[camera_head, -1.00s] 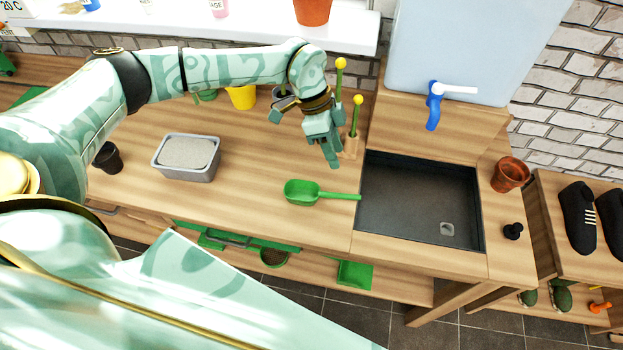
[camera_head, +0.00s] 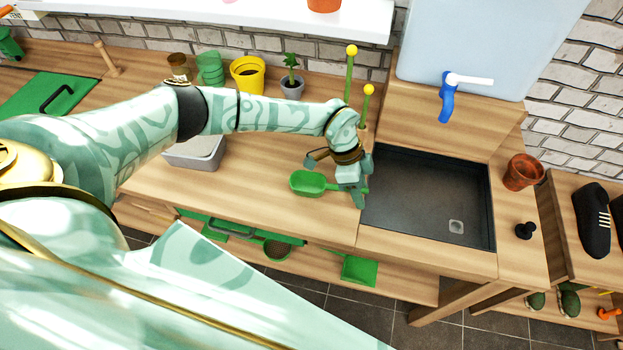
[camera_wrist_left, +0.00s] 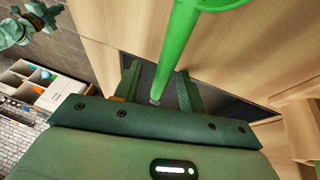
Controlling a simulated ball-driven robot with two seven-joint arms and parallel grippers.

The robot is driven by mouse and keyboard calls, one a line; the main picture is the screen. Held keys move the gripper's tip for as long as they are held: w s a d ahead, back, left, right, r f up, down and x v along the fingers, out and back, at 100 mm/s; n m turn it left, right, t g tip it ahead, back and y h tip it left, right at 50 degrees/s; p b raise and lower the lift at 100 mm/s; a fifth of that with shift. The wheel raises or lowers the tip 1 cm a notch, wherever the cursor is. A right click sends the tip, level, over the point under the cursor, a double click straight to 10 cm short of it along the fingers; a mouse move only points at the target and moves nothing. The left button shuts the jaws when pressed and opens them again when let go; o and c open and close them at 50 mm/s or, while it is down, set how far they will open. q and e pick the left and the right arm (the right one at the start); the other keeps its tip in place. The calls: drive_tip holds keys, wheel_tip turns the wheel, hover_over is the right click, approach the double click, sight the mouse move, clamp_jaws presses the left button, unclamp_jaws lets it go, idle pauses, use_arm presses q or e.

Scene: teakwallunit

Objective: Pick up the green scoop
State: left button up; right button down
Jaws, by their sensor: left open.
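The green scoop (camera_head: 308,183) lies on the wooden worktop, its bowl to the left and its handle pointing right to the sink edge. My left gripper (camera_head: 355,192) is open at the handle end and hides part of the handle. In the left wrist view the scoop's handle (camera_wrist_left: 178,50) runs down between the two open fingers (camera_wrist_left: 158,92), with gaps showing on both sides. A pale green arm part at the top left of the wrist view (camera_wrist_left: 32,24) looks like my right gripper, too small to read its state.
The dark sink (camera_head: 425,200) is just right of the gripper. Two yellow-topped green sticks (camera_head: 350,75) stand behind it. A grey tray (camera_head: 195,153) is partly hidden by my left arm. A plant pot (camera_head: 291,87) and yellow pot (camera_head: 247,76) stand at the back.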

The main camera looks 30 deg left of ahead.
use_arm(q)
clamp_jaws()
drive_tip(key=shift+r, duration=0.1)
